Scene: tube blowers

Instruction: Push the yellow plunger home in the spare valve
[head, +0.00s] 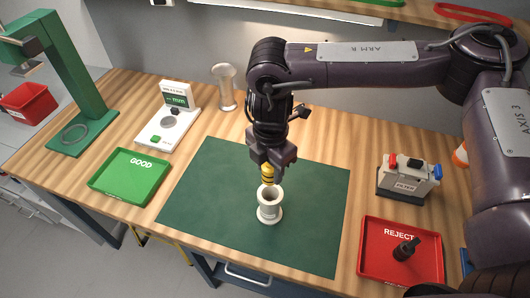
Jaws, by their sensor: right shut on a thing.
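The spare valve (269,211) is a white, open-topped body with a flared foot, standing upright on the green mat (217,205). The yellow plunger (267,174) has dark bands and is upright above the valve's mouth. Its lower end is at or just over the opening; I cannot tell whether it has entered. My right gripper (271,163) points straight down and is shut on the plunger's top. Its fingers partly hide the plunger. My left gripper is not in view.
A green GOOD tray (130,178) lies left of the mat. A red REJECT tray (373,268) holding a dark part (405,249) lies right. The mat around the valve is clear.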

